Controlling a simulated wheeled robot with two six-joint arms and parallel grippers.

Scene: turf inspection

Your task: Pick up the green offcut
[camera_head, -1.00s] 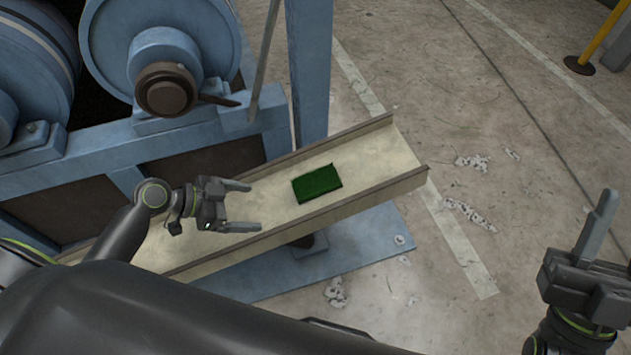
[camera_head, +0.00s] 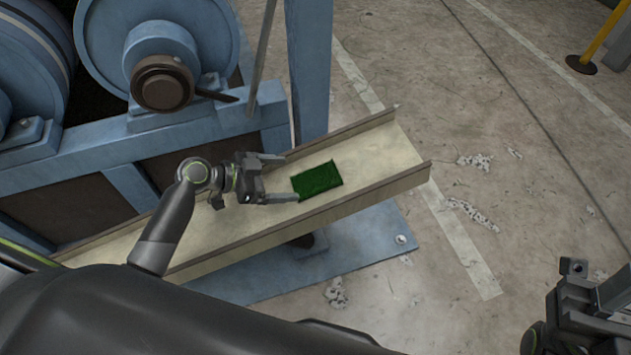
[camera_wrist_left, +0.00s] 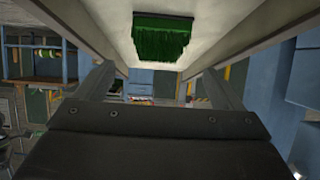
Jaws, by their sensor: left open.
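The green offcut (camera_head: 317,180), a small flat rectangle of turf, lies on the pale chute (camera_head: 384,150) towards its right end. In the left wrist view the offcut (camera_wrist_left: 162,38) shows ahead, between the lines of the two fingers. My left gripper (camera_head: 290,178) is open and empty, over the chute just left of the offcut, its fingers pointing at it. The fingertips are close to the offcut's left edge; I cannot tell whether they touch it. My right gripper (camera_head: 612,290) is at the lower right edge, away from the chute and partly cut off.
The chute has raised side lips. A blue machine frame (camera_head: 309,70) with rollers (camera_head: 165,60) stands behind and left. A blue base plate (camera_head: 350,243) lies under the chute. Concrete floor (camera_head: 480,120) is open to the right, with a yellow post (camera_head: 603,35) at the back.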

